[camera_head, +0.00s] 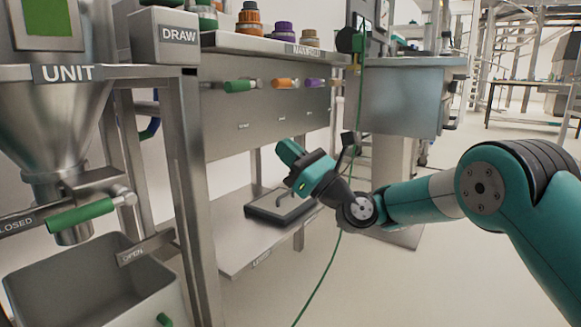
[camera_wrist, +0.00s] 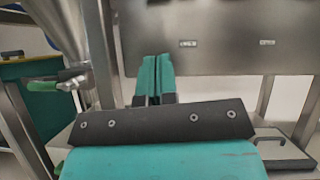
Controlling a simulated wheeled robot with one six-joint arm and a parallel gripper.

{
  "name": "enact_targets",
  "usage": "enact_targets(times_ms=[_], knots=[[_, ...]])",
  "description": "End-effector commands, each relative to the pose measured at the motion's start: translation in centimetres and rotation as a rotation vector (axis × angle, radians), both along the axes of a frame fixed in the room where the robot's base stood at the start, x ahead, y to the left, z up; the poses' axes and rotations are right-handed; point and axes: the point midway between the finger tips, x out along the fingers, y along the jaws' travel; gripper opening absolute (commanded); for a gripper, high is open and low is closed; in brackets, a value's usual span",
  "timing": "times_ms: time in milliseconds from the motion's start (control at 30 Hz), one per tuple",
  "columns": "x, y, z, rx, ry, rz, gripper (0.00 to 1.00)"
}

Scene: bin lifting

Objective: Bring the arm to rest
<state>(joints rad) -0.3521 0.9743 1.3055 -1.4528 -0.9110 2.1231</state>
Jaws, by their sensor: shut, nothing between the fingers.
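My gripper (camera_head: 288,152) shows near the middle of the head view, at the end of my teal arm. It is held in the air in front of the steel bench, above the low shelf. In the wrist view my gripper (camera_wrist: 153,78) has its two teal fingers side by side and together, with nothing between them. My arm is bent and reaches in from the right of the head view.
A hopper unit (camera_head: 62,115) with a green handle stands at left, over a grey bin (camera_head: 100,292). The bench (camera_head: 265,105) has green, orange and purple handles. A dark tray (camera_head: 282,207) lies on the low shelf (camera_head: 235,245). A green cable (camera_head: 318,290) hangs beside my gripper.

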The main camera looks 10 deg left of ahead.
Motion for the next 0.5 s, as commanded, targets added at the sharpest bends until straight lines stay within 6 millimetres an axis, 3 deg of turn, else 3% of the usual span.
enact_targets(times_ms=[133, 267, 367, 500], knots=[[-1.3, 0.1, 2.8, -0.125, -0.114, -0.044, 0.00], [-4.5, 0.2, 7.1, -0.445, -0.401, -0.126, 0.00], [-8.1, -0.9, 9.3, -0.758, -0.696, -0.152, 0.00], [-13.9, -5.0, 10.4, -1.151, -1.110, -0.066, 0.00]])
